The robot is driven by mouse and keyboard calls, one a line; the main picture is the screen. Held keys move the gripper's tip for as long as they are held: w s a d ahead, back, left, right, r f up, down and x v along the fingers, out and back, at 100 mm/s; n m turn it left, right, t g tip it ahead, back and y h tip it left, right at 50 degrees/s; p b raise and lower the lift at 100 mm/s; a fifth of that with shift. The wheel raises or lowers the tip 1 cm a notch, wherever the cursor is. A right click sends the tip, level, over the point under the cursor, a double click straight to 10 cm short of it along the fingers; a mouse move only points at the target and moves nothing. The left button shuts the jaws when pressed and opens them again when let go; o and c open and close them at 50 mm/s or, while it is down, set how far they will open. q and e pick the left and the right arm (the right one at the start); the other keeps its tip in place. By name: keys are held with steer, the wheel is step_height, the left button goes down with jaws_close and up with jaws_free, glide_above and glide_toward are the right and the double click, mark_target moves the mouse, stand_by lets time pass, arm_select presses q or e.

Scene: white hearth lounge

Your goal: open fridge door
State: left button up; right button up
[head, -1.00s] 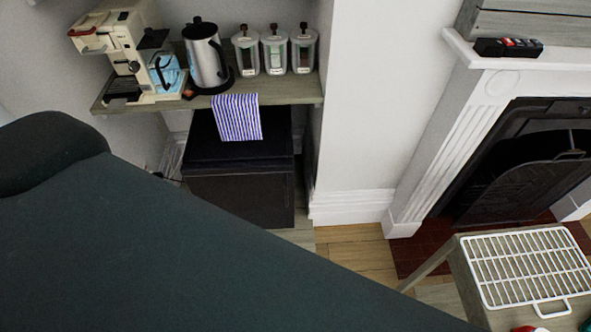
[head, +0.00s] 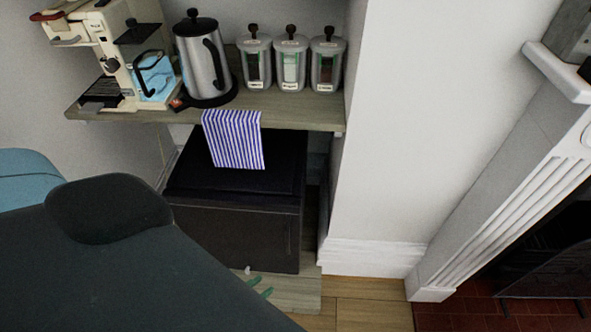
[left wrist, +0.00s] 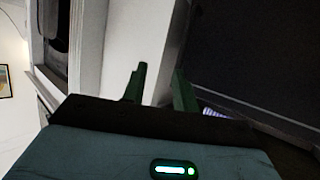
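The fridge (head: 235,235) is a small black box under the wooden shelf in the head view. Its door faces me and looks shut, with a vertical handle line near its right edge. My left gripper (head: 260,286) shows only as green fingertips low in front of the fridge; my dark arm hides the rest. In the left wrist view its two green fingers (left wrist: 158,90) stand apart with nothing between them. A large dark surface (left wrist: 250,55), apparently the fridge, is beyond them at the right. My right gripper is not in view.
A striped cloth (head: 233,139) hangs from the shelf (head: 290,112) over the fridge top. A coffee machine (head: 115,60), kettle (head: 203,60) and three canisters (head: 291,62) stand on the shelf. A white wall (head: 400,150) stands close right of the fridge. Some wood floor (head: 365,300) is clear.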

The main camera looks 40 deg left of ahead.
mark_target(286, 237)
arm_select(q)
steer(key=w+a+f+t+y+b, duration=0.1)
steer(key=w+a+t+b, duration=0.3)
steer(key=w, duration=0.5)
steer(key=shift+w+a+f+n+b, duration=0.25)
steer(key=shift+w+f+n+b, duration=0.05)
steer(key=shift+f+n+b, duration=0.15)
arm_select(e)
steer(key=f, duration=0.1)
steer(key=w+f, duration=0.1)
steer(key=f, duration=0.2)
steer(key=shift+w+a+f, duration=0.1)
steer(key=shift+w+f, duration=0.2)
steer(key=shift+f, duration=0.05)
arm_select(q)
steer(key=w, duration=0.7)
steer(key=shift+w+d+b, duration=0.2)
steer(key=shift+w+b, duration=0.05)
steer(key=shift+b, duration=0.05)
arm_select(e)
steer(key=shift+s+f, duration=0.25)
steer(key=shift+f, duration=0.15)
arm_select(q)
jaws_close()
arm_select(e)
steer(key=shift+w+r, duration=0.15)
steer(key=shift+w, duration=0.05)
